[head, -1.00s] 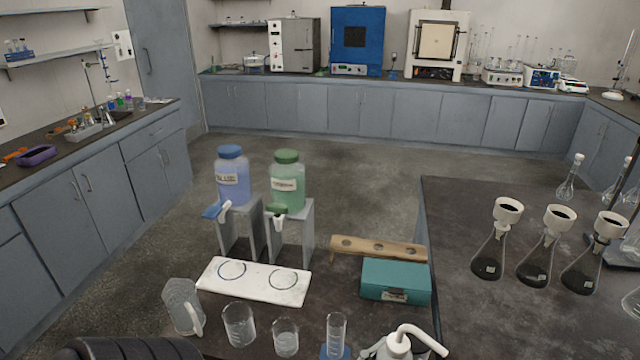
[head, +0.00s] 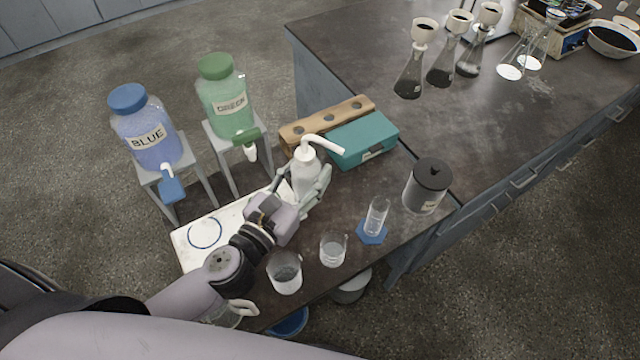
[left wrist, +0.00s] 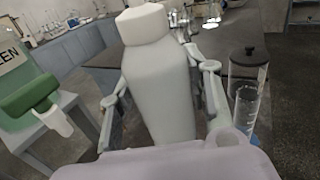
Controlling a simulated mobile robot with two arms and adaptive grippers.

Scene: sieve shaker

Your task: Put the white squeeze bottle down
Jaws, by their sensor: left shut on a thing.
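The white squeeze bottle (head: 305,170) has a bent white spout and is upright in the head view. My left gripper (head: 312,192) is shut on its body, with the fingers on either side. In the left wrist view the bottle (left wrist: 157,85) fills the middle between the two fingers of my left gripper (left wrist: 165,100). The bottle's base is hidden by the gripper, so I cannot tell whether it touches the table. My right gripper is not in view.
A teal box (head: 363,139) and a wooden rack (head: 350,112) stand just behind the bottle. A white board (head: 190,247) lies to its left. Beakers (head: 284,272), a graduated cylinder (head: 377,217) and a dark-lidded jar (head: 428,186) stand in front and right. Dispensers (head: 145,130) stand behind left.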

